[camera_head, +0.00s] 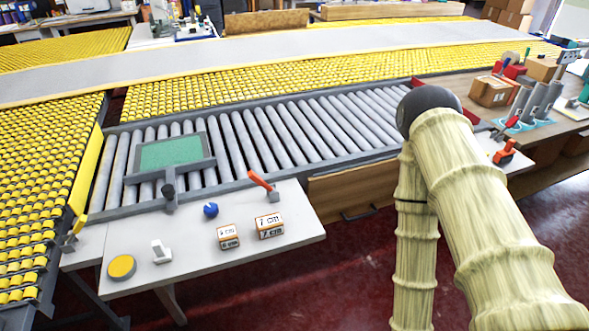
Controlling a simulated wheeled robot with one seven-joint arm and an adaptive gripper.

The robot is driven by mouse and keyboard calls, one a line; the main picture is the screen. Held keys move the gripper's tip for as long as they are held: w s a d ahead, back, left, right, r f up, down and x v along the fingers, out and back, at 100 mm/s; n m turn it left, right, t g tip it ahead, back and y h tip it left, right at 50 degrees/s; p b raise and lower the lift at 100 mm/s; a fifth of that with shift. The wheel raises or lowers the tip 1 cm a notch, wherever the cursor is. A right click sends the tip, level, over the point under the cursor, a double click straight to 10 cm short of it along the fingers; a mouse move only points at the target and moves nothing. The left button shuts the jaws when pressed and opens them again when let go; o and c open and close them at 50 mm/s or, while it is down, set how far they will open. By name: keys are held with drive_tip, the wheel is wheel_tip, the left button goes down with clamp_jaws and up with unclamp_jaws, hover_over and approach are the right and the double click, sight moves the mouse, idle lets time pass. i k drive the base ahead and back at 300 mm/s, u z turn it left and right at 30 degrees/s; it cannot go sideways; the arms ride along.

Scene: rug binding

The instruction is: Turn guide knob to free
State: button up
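A dark round knob (168,191) stands on a grey post at the front of the guide frame. The frame holds a green plate (171,151) and lies across the rollers. A blue knob (210,209) with a small pale mark sits on the white side table. The picture does not label either one as the guide knob, and their settings are too small to read. My arm, in a pale ribbed sleeve, fills the right side, well apart from both knobs. My gripper does not show.
The white side table (305,233) also holds a red-orange lever (263,185), two labelled boxes (269,226), a white switch (161,251) and a yellow button (122,267). Grey rollers (300,128) lie behind. A wooden bench with tools and cartons (491,90) stands right.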

sight(211, 210)
drive_tip(key=z, duration=0.8)
drive_tip(key=k, duration=1.05)
drive_tip(key=u, duration=1.35)
drive_tip(key=i, duration=0.55)
drive_tip(key=u, duration=0.05)
